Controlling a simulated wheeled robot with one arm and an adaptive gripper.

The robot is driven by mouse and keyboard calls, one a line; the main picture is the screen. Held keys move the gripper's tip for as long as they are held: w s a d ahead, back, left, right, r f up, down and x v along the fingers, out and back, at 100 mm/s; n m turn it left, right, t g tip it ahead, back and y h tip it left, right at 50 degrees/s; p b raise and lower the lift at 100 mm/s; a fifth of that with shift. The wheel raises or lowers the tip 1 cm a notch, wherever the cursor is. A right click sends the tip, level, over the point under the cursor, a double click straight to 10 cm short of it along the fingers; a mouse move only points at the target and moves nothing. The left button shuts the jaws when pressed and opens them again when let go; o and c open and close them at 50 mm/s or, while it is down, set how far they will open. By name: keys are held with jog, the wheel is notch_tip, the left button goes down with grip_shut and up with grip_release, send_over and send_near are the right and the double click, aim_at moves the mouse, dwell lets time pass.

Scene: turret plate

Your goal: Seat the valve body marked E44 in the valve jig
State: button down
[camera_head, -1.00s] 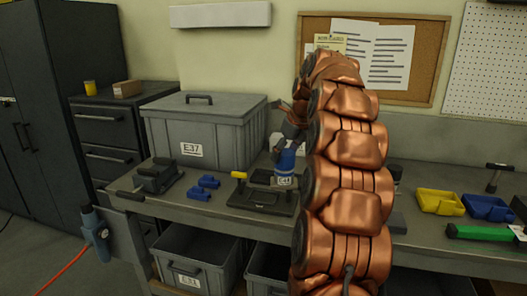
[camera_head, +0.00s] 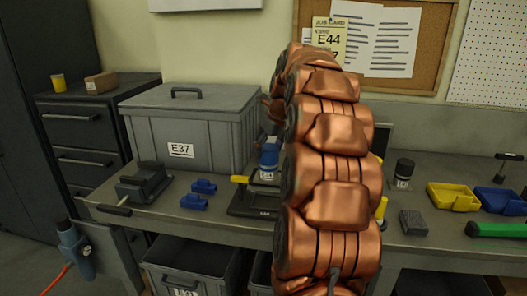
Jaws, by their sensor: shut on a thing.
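A blue valve body (camera_head: 268,160) with a white label stands upright just left of my copper arm. The marking on its label is too small to read. My gripper (camera_head: 272,112) shows only in part above it, mostly hidden behind my arm, and is shut on the valve body's dark upper part. The valve jig (camera_head: 246,205), a dark base with a yellow handle, lies on the bench below and in front of the valve body. My arm covers its right side. I cannot tell whether the valve body touches the jig.
A grey lidded bin marked E37 (camera_head: 190,130) stands behind left. A dark clamp-like block (camera_head: 143,183) and blue parts (camera_head: 195,196) lie left. Right of my arm are a black-capped cylinder (camera_head: 403,173), a grey block (camera_head: 413,222) and yellow (camera_head: 453,197) and blue trays (camera_head: 498,202). A job card (camera_head: 328,40) reads E44.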

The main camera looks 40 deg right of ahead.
aim_at(275, 155)
jog(key=shift+x, duration=0.85)
jog(key=shift+s+d+f+b, duration=0.1)
jog(key=shift+f+b, duration=0.55)
jog(key=shift+f, duration=0.4)
jog(key=shift+s+f+b, duration=0.15)
jog(key=shift+f+b, duration=0.45)
jog(key=shift+f, duration=0.8)
jog(key=shift+f+b, duration=0.3)
jog(key=shift+f, duration=1.25)
jog(key=shift+c, duration=0.7)
grip_release()
jog(key=v, duration=1)
jog(key=shift+r, duration=0.4)
jog(key=shift+s+r, duration=0.25)
jog(key=shift+r, duration=0.3)
